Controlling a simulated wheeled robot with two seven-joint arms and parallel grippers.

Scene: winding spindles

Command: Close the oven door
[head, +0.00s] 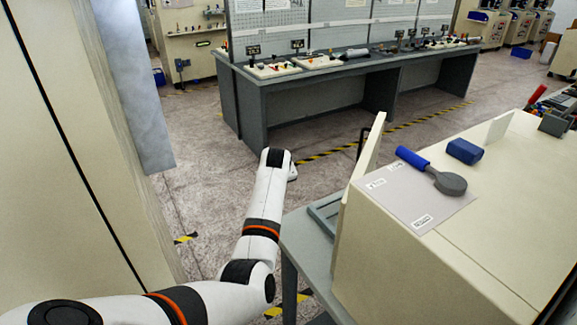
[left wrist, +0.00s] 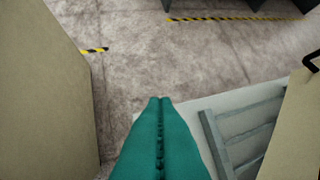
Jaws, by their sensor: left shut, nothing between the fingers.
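The oven is the cream box (head: 440,265) at the right of the head view. Its door (head: 368,150) is a cream panel standing open, swung out from the box, with a dark handle (head: 362,142) on its far side. The door also shows at the right edge of the left wrist view (left wrist: 298,125), with its black handle (left wrist: 311,62) at the top. My left gripper (left wrist: 160,100) has green fingers shut together and empty, to the left of the door and apart from it. In the head view its fingers are mostly hidden behind my wrist. My right gripper is not in view.
A grey table (head: 302,238) with a slatted rack (head: 325,212) lies beside the oven. A blue-handled paddle (head: 432,172) and a blue block (head: 464,151) lie on the oven top. A tall cream cabinet (head: 60,150) stands left. The floor between is clear.

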